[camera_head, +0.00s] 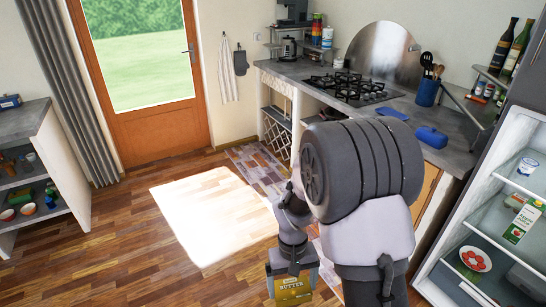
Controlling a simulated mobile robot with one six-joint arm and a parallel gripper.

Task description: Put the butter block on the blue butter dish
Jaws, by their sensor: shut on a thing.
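The butter block (292,289), a yellow package marked "BUTTER", hangs low at the bottom centre, above the floor. My gripper (293,268) points down and is shut on its upper part. The grey jaws hide some of the block.
An open fridge (480,215) with food stands at the right. Open floor lies left of my arm, before a shelf unit (37,133).

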